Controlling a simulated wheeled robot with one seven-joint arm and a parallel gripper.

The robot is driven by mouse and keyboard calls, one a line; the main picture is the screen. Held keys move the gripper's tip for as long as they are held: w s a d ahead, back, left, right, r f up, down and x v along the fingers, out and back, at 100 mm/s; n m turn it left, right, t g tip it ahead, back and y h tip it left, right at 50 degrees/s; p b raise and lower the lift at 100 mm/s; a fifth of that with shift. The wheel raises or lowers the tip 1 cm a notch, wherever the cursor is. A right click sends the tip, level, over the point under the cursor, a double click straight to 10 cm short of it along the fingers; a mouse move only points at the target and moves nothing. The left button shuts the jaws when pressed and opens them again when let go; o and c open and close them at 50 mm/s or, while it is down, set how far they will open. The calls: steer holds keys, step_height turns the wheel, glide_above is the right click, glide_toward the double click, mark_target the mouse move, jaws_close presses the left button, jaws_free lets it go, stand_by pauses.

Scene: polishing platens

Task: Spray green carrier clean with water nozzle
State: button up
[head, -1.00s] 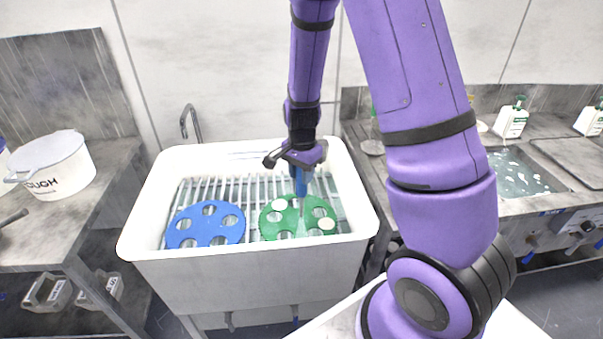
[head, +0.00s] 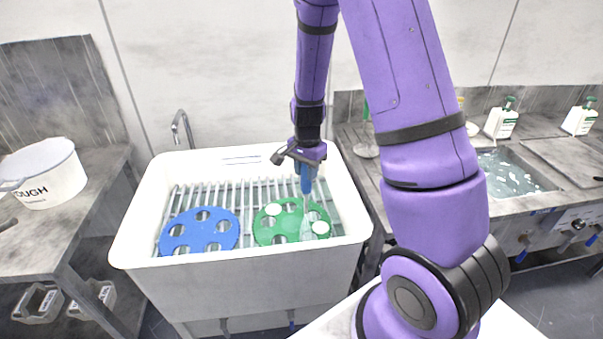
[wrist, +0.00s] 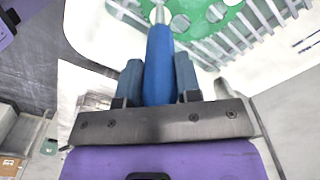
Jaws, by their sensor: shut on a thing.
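The green carrier (head: 268,229) is a disc with several round holes, lying on the slatted rack inside the white sink. White round pieces show in some of its holes. My gripper (head: 306,166) is above the carrier, shut on the blue water nozzle (head: 306,183), which points down at it. A pale spray shows below the nozzle tip, over the carrier's right part. In the wrist view the blue nozzle (wrist: 159,65) sits between the two fingers, with the green carrier (wrist: 190,12) beyond its tip.
A blue carrier (head: 175,234) lies to the left on the same rack. The white sink (head: 240,275) has raised walls all round, and a tap (head: 182,130) stands behind it. A white pot (head: 50,180) is on the left bench. Bottles (head: 501,122) and a water basin (head: 515,172) are at right.

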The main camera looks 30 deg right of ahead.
steer(key=w+d, duration=0.1)
steer(key=d, duration=0.6)
steer(key=shift+w+d, duration=0.2)
steer(key=shift+d, duration=0.05)
stand_by(0.3)
stand_by(0.8)
steer(key=w+a, duration=0.4)
steer(key=w, duration=0.4)
steer(key=w+a, duration=0.5)
steer(key=w, duration=0.4)
steer(key=shift+w+a, duration=0.15)
steer(key=shift+a, duration=0.15)
stand_by(1.0)
steer(key=shift+r, duration=0.15)
stand_by(0.7)
steer(key=shift+r, duration=2.5)
steer(key=shift+r, duration=1.9)
